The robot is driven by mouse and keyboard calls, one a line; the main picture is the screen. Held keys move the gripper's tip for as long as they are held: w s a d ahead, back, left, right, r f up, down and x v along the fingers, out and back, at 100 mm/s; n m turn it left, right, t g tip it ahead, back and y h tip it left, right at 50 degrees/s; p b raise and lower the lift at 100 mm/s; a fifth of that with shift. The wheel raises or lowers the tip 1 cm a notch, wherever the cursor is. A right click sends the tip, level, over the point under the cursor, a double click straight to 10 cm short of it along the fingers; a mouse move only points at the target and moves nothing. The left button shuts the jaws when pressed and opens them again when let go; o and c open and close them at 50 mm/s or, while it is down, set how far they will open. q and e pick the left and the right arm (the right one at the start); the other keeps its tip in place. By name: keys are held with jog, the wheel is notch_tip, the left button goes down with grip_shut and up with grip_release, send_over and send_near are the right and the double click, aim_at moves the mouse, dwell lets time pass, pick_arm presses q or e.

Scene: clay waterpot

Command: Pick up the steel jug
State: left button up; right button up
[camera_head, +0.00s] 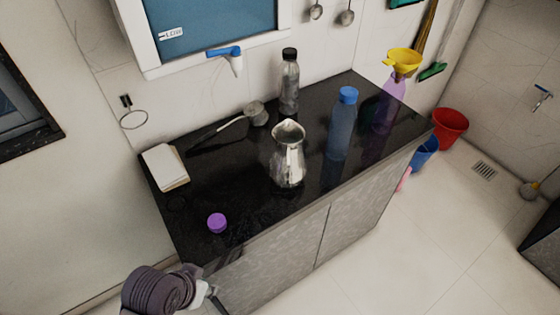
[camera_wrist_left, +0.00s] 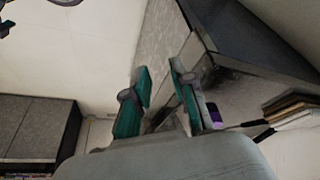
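The steel jug (camera_head: 288,160) stands upright near the middle of the dark counter (camera_head: 250,200) in the head view, its open mouth up. My left gripper (camera_head: 207,288) is beside the counter's near left corner, well apart from the jug. In the left wrist view the left gripper (camera_wrist_left: 160,85) shows two teal-padded fingers with a gap between them, and nothing is held. The jug cannot be made out in the left wrist view. My right gripper is in neither view.
A purple cap (camera_head: 217,223) lies between my left gripper and the jug. A blue-capped bottle (camera_head: 341,125) stands right of the jug, a purple bottle (camera_head: 388,105) farther right. A clear bottle (camera_head: 289,85) and a ladle (camera_head: 256,113) are behind. Books (camera_head: 165,167) lie left.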

pick_arm(q)
jog(key=w+d+r+m+h, duration=0.1)
jog(key=w+d+m, duration=0.1)
jog(key=w, duration=0.1)
jog(key=m+g+h, duration=0.2)
jog(key=m+h, duration=0.5)
jog(key=m, duration=1)
send_near(288, 182)
jog(key=p+x, duration=0.1)
jog(key=x, duration=0.1)
jog(key=p+x, duration=0.2)
jog(key=x, duration=0.1)
jog(key=d+r+p+x, duration=0.1)
jog(key=x, duration=0.2)
jog(key=shift+f, duration=0.1)
jog(key=shift+w+d+f, duration=0.1)
jog(key=shift+d+f, duration=0.2)
jog(key=shift+f, duration=0.05)
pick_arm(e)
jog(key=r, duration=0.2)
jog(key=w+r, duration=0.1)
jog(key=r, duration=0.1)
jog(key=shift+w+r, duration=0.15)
pick_arm(q)
jog(key=shift+a, duration=0.1)
jog(key=shift+c, duration=0.2)
